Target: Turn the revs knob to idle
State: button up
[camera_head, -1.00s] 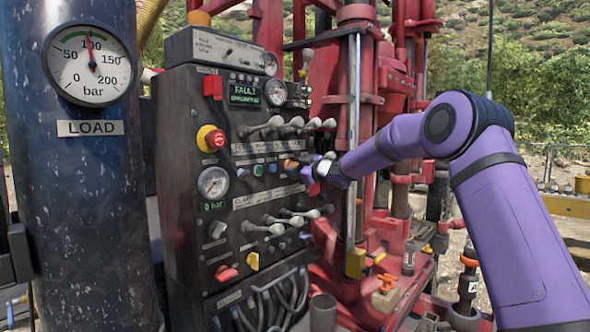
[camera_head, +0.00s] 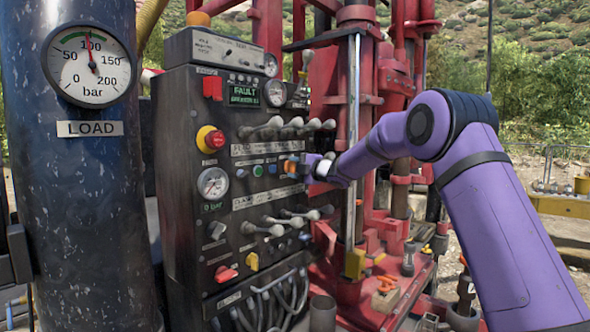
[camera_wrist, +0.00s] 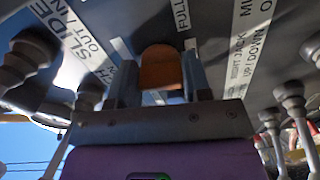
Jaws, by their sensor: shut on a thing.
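The revs knob is an orange knob (camera_head: 290,166) on the right side of the dark control panel (camera_head: 180,130). In the wrist view the orange knob (camera_wrist: 160,68) stands between my two fingers, near a white label reading "FULL". My gripper (camera_head: 299,165) is shut on the knob, with a finger on each side of it. The wrist view shows my gripper (camera_wrist: 162,75) from behind its fingers. The knob's pointer and its idle mark cannot be made out.
Rows of grey levers stand above (camera_head: 285,127) and below (camera_head: 290,222) the knob. A red emergency button (camera_head: 212,139) and a fault screen (camera_head: 244,95) are on the panel. Red rig mast parts (camera_head: 345,100) stand close behind my wrist. A dark cylinder (camera_head: 75,200) is at left.

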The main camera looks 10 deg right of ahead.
jog(key=shift+f+n, duration=0.1)
jog(key=shift+n, duration=0.5)
jog(key=o, duration=0.9)
jog(key=v, duration=1.1)
